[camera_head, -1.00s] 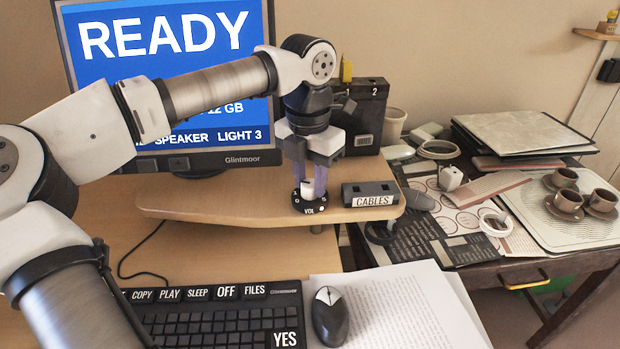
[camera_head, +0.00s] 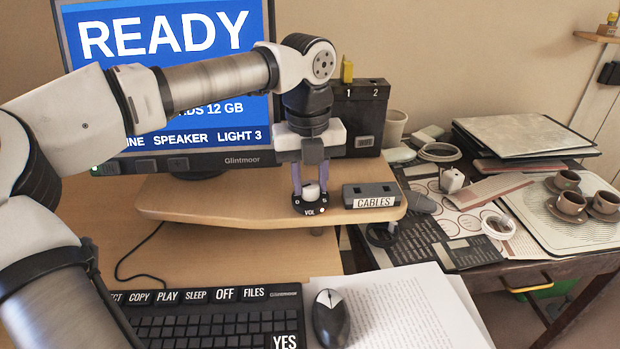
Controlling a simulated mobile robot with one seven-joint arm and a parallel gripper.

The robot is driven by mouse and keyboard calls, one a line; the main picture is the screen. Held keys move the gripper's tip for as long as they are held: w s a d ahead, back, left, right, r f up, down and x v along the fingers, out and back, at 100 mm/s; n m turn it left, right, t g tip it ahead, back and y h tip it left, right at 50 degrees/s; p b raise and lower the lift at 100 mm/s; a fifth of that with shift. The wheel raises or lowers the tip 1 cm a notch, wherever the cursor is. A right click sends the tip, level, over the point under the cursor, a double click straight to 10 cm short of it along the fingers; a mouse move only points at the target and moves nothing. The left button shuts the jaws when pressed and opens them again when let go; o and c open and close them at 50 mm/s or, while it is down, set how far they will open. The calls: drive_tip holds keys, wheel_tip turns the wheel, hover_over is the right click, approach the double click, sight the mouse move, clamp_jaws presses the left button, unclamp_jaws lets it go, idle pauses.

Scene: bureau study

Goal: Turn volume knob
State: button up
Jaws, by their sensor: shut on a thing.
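The volume knob (camera_head: 311,189) is a small white knob on a round black base (camera_head: 314,208) marked "VOL", near the front edge of the raised wooden shelf. My gripper (camera_head: 310,187) points straight down over it. Its two purplish fingers stand on the left and right of the white knob and are shut on it. The fingertips cover the knob's sides, and part of the base's scale is hidden.
A grey "CABLES" box (camera_head: 370,195) stands close right of the knob. The monitor (camera_head: 225,161) reading "READY" is behind my arm. A black box (camera_head: 360,110) stands behind. Keyboard (camera_head: 210,318), mouse (camera_head: 330,318) and papers (camera_head: 400,300) lie below.

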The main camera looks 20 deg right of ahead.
sight(308, 185)
drive_tip(key=shift+n, duration=0.5)
drive_tip(key=o, duration=1)
drive_tip(key=r+p, duration=0.1)
drive_tip(key=r, duration=0.6)
drive_tip(key=r+p, duration=0.1)
drive_tip(key=r, duration=0.6)
drive_tip(key=shift+a, duration=0.2)
drive_tip(key=shift+f, duration=0.15)
